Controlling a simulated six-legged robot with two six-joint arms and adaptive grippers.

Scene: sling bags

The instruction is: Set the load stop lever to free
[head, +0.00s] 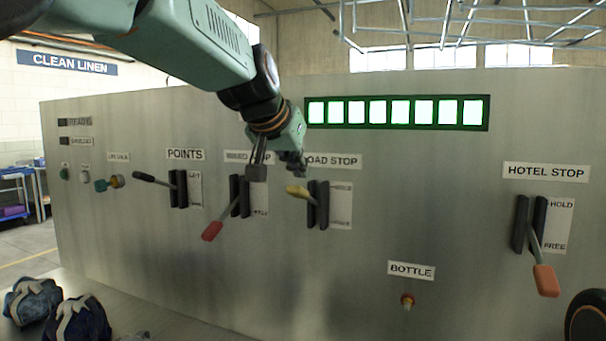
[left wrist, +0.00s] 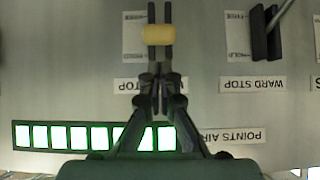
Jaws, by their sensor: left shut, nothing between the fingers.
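The load stop lever (head: 297,191) has a yellow handle. It sticks out up and to the left from its dark slot, toward the upper end of its plate (head: 341,205), whose words are blurred. My left gripper (head: 257,174) hangs in front of the panel, left of and slightly above the yellow handle in the head view. Its fingers are shut and empty. In the left wrist view, turned upside down, the yellow handle (left wrist: 158,35) lies just beyond the closed fingertips (left wrist: 158,72). Contact cannot be told. My right gripper is out of view.
The red-handled ward stop lever (head: 212,231) points down, close left. The black points lever (head: 146,177) is farther left. The hotel stop lever (head: 545,280) points down at right. A bottle knob (head: 407,300) is below. Dark bags (head: 78,320) lie at lower left.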

